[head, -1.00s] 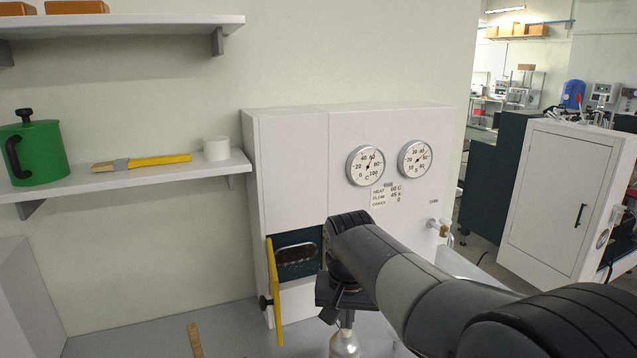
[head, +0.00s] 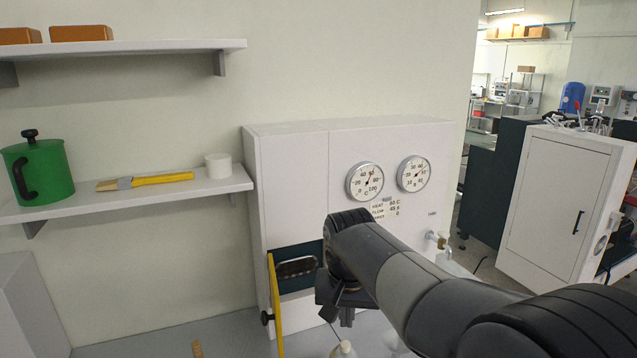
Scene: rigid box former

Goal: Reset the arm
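My arm reaches in from the lower right of the head view and ends in front of the white box former (head: 283,180). My gripper (head: 345,312) is at the end of the arm, pointing down, low in front of the machine. Its fingers are too dark and too much hidden to tell whether they are open or shut. Below it the top of a pale bottle (head: 344,350) shows at the bottom edge; I cannot tell whether the gripper touches it. The machine's yellow-edged door (head: 275,305) stands open, beside a dark opening (head: 297,267) with a metal piece inside.
A shelf (head: 215,188) on the left holds a green pot (head: 42,178), a yellow-handled brush (head: 150,180) and a white cylinder (head: 217,166). Two dials (head: 365,182) are on the machine front. A small tap (head: 440,240) sticks out at its right. A white cabinet (head: 550,200) stands further right.

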